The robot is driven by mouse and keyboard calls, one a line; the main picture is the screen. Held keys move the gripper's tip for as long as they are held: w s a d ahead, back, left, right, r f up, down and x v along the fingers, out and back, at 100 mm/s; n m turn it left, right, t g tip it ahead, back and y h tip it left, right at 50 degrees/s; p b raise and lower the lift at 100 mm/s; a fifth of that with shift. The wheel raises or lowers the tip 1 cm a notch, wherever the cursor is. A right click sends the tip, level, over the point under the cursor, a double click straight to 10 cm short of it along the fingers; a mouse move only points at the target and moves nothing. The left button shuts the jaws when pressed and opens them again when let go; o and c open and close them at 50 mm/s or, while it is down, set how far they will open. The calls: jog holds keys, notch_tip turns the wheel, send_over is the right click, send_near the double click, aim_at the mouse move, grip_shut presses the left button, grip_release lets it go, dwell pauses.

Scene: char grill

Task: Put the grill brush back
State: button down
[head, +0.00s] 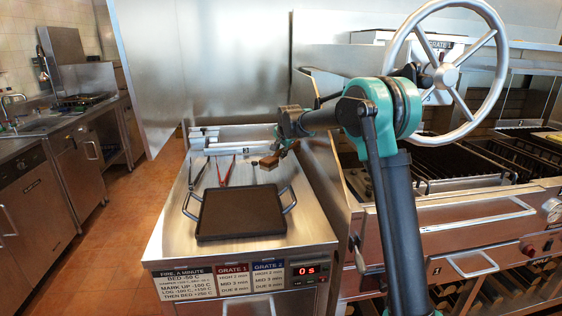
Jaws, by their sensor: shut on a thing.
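My gripper (282,149) is small in the head view, above the back right part of the steel counter. It is shut on the grill brush, whose brown, wooden-looking block (268,163) shows just below and left of the fingers. The handle and the exact grip are too small or hidden to make out. I cannot tell whether the brush touches the counter. Behind it, at the back of the counter, is a pale metal rack (212,139) with rails and a small number plate.
A dark flat griddle pan (241,213) with two side handles lies on the counter (170,243) in front of the brush. Red-handled tongs (227,172) lie left of it. A steel side wall (325,170) and the grill with a large handwheel (447,76) stand right.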

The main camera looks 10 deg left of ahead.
jog(key=shift+d+f, duration=0.2)
jog(key=shift+f, duration=1.65)
jog(key=c, duration=1.3)
grip_release()
jog(key=shift+f, duration=0.1)
jog(key=shift+c, duration=0.2)
jog(key=v, duration=1.2)
jog(key=shift+w, duration=0.1)
